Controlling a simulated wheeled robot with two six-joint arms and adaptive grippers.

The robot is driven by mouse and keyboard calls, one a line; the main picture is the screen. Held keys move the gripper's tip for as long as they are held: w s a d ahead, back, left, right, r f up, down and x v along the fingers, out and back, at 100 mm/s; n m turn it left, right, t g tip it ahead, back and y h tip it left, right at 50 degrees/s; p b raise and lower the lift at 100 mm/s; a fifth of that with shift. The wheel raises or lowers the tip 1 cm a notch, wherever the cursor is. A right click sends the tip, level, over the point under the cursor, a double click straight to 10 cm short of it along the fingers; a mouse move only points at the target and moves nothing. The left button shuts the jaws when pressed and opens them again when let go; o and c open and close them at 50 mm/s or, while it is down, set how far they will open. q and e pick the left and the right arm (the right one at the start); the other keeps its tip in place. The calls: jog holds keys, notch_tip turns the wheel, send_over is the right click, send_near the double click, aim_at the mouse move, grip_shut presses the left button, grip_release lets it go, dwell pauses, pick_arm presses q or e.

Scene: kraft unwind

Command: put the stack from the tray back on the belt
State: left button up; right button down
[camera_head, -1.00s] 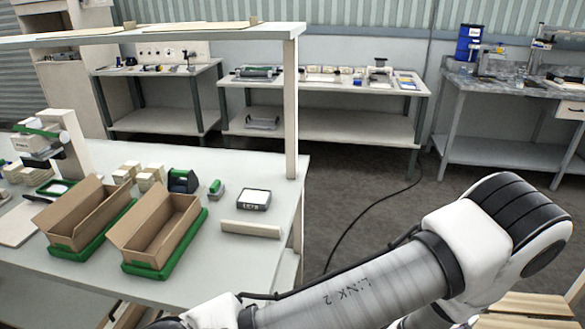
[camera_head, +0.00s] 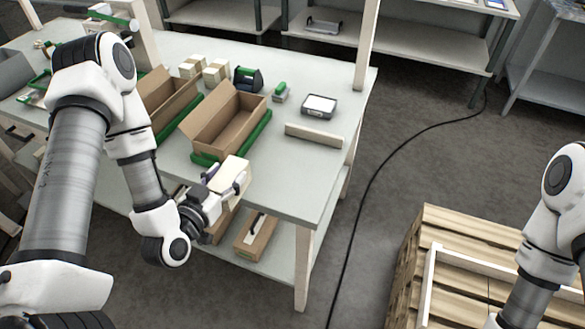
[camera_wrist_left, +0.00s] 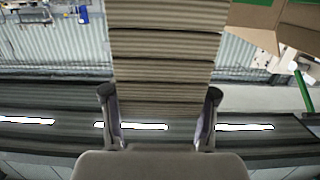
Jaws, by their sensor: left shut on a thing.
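My left gripper (camera_head: 232,182) is shut on a pale, block-like stack (camera_head: 234,172). It holds the stack in front of the workbench's near edge, by the near end of an open cardboard box (camera_head: 225,120). In the left wrist view the stack (camera_wrist_left: 160,75) shows as several brown layers between the two fingers of the left gripper (camera_wrist_left: 160,97). My right arm comes in at the right edge, but its gripper is out of frame. I cannot make out a belt, and which thing is the tray is unclear.
The cardboard box stands on a green base (camera_head: 258,130); another box (camera_head: 168,98) is beside it. Behind are small stacks (camera_head: 215,70), a dark green device (camera_head: 248,78) and a scale-like unit (camera_head: 319,106). A wooden pallet (camera_head: 410,262) stands lower right, with a cable (camera_head: 372,190) across the floor.

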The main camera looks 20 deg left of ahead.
pick_arm(q)
jog(key=w+d+f, duration=0.1)
jog(key=w+d, duration=0.2)
jog(key=w+d+f+b, duration=0.1)
jog(key=w+d+f, duration=0.1)
jog(key=w+d, duration=0.2)
jog(key=w+d+f, duration=0.1)
jog(key=w+d, duration=0.3)
jog(key=shift+f, duration=0.65)
jog(key=shift+f+b, duration=0.1)
jog(key=shift+b, duration=0.35)
jog(key=o, duration=1.5)
jog(key=shift+c, duration=0.2)
